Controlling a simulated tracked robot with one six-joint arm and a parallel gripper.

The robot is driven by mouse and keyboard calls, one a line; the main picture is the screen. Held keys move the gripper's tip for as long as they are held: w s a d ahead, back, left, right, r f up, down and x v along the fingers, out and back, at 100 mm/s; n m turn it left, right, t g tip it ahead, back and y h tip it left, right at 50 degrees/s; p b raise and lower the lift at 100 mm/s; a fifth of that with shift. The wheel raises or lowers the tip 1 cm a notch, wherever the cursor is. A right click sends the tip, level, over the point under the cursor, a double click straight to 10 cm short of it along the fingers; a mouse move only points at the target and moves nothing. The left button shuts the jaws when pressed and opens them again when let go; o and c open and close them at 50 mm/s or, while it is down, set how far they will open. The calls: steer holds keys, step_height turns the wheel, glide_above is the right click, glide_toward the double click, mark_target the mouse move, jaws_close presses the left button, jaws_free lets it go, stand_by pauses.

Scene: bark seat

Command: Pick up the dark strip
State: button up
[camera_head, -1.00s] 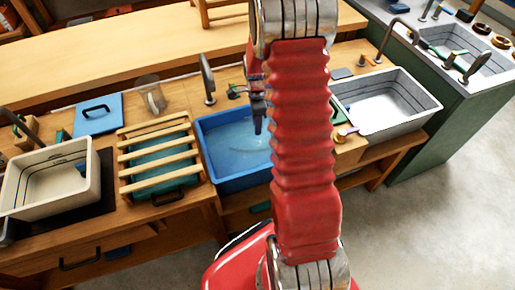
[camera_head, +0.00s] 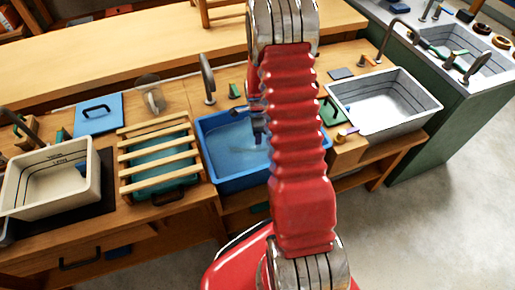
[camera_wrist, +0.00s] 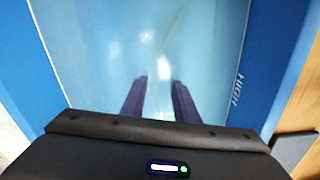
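My gripper (camera_head: 257,138) is over the blue basin (camera_head: 228,183), partly hidden behind my red arm. In the wrist view its two dark fingers (camera_wrist: 159,84) stand apart with nothing between them, above the water in the basin (camera_wrist: 50,85). A faint thin curved line (camera_wrist: 173,30) shows in the water ahead of the fingertips; I cannot tell whether it is the dark strip or a reflection. No clear dark strip shows elsewhere. Whether the fingertips touch the water is unclear.
A slatted wooden rack (camera_head: 158,155) and a cream basin (camera_head: 48,203) stand left of the blue basin. A white-grey basin (camera_head: 400,120) stands right. A tap (camera_head: 207,78) rises behind the blue basin. The basin walls surround my gripper.

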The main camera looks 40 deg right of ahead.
steer(key=shift+f, duration=0.1)
steer(key=shift+f, duration=2.5)
jaws_close()
